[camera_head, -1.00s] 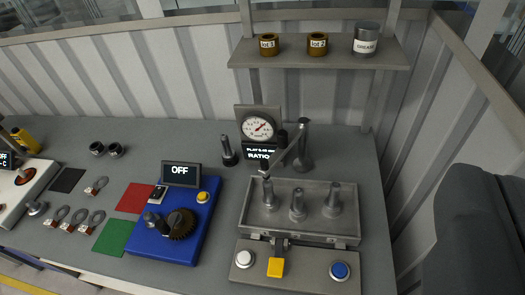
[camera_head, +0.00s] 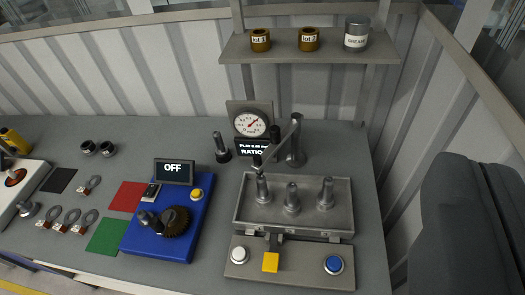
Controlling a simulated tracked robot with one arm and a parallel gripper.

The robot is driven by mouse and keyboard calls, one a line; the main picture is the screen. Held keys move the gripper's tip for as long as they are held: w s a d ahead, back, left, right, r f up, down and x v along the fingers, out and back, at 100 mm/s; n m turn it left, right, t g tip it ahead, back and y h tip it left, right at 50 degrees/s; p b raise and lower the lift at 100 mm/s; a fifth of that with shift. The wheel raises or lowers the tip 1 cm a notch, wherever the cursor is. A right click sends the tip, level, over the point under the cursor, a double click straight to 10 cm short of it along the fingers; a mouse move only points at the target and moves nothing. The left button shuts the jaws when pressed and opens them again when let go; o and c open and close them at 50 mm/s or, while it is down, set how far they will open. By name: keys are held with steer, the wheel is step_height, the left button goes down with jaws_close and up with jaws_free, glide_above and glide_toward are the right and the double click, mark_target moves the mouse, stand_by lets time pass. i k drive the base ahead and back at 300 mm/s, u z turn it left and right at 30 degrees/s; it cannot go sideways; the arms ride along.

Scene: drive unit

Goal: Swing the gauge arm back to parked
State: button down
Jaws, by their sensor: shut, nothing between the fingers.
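The gauge arm (camera_head: 279,147) is a grey bar on an upright post (camera_head: 296,150) behind the open grey metal housing (camera_head: 240,217). It reaches forward and left from the post, and its dark tip (camera_head: 257,162) is over the left one of three grey shafts (camera_head: 262,190) in the housing. I cannot tell if the tip touches that shaft. A round dial gauge (camera_head: 250,124) stands behind, above a black display whose text is partly hidden by the arm. My gripper is not in view.
A blue unit (camera_head: 150,240) with a gear and an "OFF" screen (camera_head: 174,171) is left of the housing. A dark pin (camera_head: 220,147) stands left of the gauge. A shelf (camera_head: 285,55) with two lot cups and a grease can is above. A dark block (camera_head: 465,220) fills the right.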

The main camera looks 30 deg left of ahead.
mark_target(278, 138)
steer(key=u, duration=0.5)
steer(key=i, duration=0.9)
steer(key=u, duration=0.05)
